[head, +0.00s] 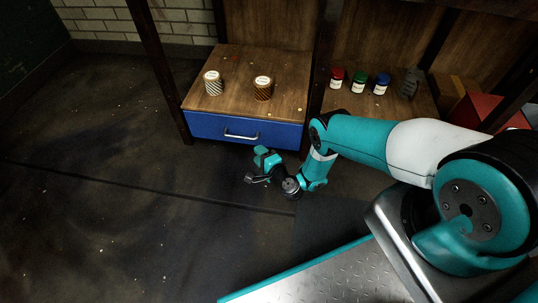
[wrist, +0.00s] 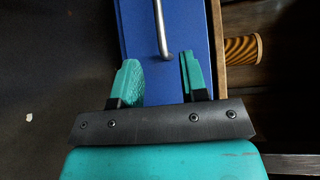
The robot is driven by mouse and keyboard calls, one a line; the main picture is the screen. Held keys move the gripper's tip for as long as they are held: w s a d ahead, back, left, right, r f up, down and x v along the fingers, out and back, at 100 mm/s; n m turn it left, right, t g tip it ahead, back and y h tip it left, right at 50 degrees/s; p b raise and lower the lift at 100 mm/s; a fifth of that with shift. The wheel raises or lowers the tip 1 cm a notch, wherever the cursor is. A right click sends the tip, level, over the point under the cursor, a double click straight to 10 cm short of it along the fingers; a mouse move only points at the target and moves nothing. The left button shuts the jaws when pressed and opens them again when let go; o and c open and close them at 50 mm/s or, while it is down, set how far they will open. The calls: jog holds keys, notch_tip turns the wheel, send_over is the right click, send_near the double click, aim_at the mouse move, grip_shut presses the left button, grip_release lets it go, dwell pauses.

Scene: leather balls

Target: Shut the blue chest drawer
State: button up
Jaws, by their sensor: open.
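The blue drawer front (head: 215,127) sits low under a brown wooden top, with a curved metal handle (head: 241,135) across its middle. I see no clear gap between front and top in the head view, and cannot tell how far out the drawer stands. My gripper (head: 256,167) is in front of and below the drawer front, open and empty. In the wrist view the blue front (wrist: 194,28) lies ahead of my gripper (wrist: 158,60), and the handle (wrist: 161,30) ends near the space between the open fingers. I cannot tell whether they touch it.
Two patterned spools (head: 213,83) (head: 263,88) stand on the wooden top (head: 240,65). Red, green and blue jars (head: 359,83) and a grey container (head: 408,84) stand on the right shelf. A dark post (head: 158,70) rises left of the drawer. The floor (head: 110,180) at left is clear.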

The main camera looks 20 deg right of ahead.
jog(key=shift+p+v, duration=2.15)
jog(key=shift+v, duration=0.55)
jog(key=shift+w, duration=0.1)
